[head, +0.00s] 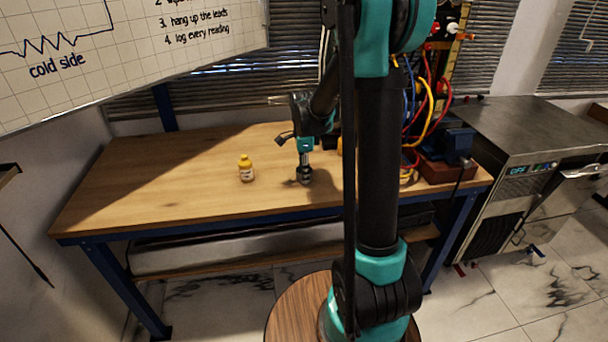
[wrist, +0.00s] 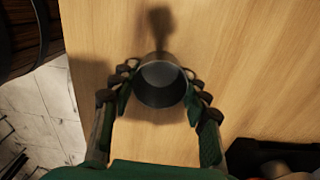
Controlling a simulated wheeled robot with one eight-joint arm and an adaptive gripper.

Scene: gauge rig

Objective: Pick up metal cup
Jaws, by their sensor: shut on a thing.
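The metal cup (wrist: 161,82) is a grey, open-topped cylinder in the middle of the wrist view. My gripper (wrist: 160,96) has a finger on each side of it and is shut on its sides. The cup is small and dark there, mostly hidden between the fingers. The wooden tabletop (head: 150,190) lies under it, and a shadow falls on the wood beside the cup. I cannot tell whether the cup touches the table.
A yellow-capped bottle (head: 246,170) stands on the table left of my gripper. A blue vise (head: 456,146) and coloured cables (head: 432,100) are at the right end. A metal cabinet (head: 525,130) stands beyond. The table's left part is clear. A wooden barrel (wrist: 28,35) shows in the wrist view.

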